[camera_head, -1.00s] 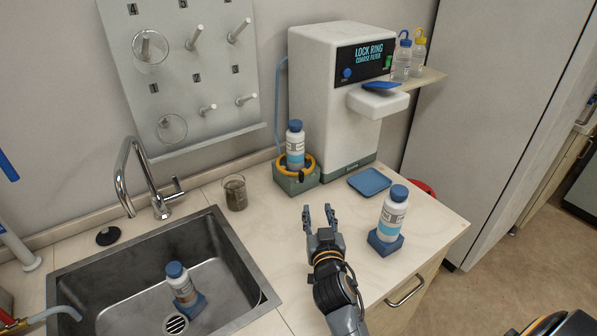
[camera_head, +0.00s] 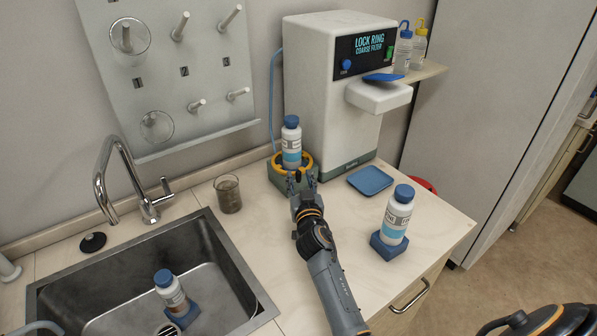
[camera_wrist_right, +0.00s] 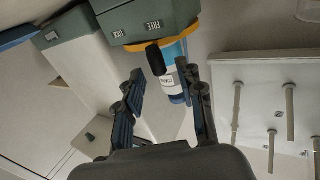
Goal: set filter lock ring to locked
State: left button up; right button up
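The yellow-orange lock ring (camera_head: 308,163) sits on a grey-green holder (camera_head: 277,177) at the foot of the white machine, around a white bottle with a blue cap (camera_head: 291,143). In the right wrist view the ring (camera_wrist_right: 191,47) carries a black tab (camera_wrist_right: 155,58). The holder's face has labels reading LOCK and FREE, with the tab near FREE. My right gripper (camera_head: 303,177) is at the front of the holder. In the wrist view its fingers (camera_wrist_right: 160,76) are apart, with the tab between or just beyond their tips; contact is unclear. My left gripper is not in view.
The white machine (camera_head: 320,90) stands behind, its screen reading LOCK RING COARSE FILTER. A beaker (camera_head: 228,194) stands left of the holder. A blue tray (camera_head: 370,180) and another bottle on a blue base (camera_head: 398,215) are to the right. The sink (camera_head: 110,290) is at left.

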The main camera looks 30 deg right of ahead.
aim_at(299, 175)
jog(key=shift+x, duration=1.15)
jog(key=shift+w+d, duration=0.15)
jog(key=shift+w, duration=0.1)
jog(key=c, duration=0.8)
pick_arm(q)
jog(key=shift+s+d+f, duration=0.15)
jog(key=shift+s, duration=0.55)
pick_arm(e)
jog(key=shift+w, duration=0.1)
